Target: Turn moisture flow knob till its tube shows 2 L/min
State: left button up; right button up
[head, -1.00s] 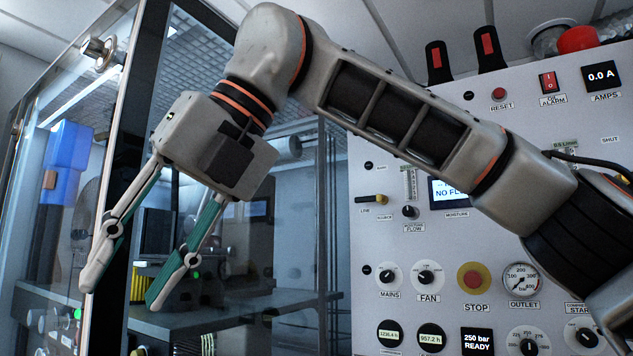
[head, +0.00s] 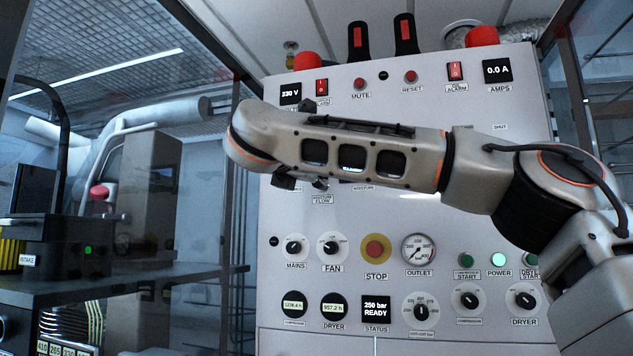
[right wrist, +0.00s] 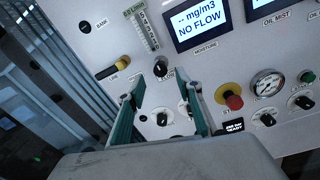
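The moisture flow knob (right wrist: 160,66) is a small black knob on the grey panel in the right wrist view. Its clear tube (right wrist: 145,30) with a scale stands above it; the float is too small to read. The moisture display (right wrist: 198,25) reads "-- mg/m3" and "NO FLOW". My right gripper (right wrist: 165,88) is open and empty, its two green-padded fingers spread below the knob in the picture, one to each side. Contact is not visible. In the head view my right arm hides knob and tube; only the moisture flow label (head: 322,199) shows. My left gripper is not in view.
A yellow-tipped line lever (right wrist: 120,63) sits left of the flow knob. The mains knob (head: 294,247), fan knob (head: 331,246) and red stop button (head: 376,249) are below. A dark bench (head: 130,282) stands left of the panel.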

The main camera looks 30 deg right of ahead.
aim_at(319, 183)
jog(key=p+x, duration=0.1)
jog(key=x, duration=0.5)
jog(key=shift+w, duration=0.15)
jog(key=shift+d+f, duration=0.1)
jog(key=shift+d, duration=0.05)
grip_shut()
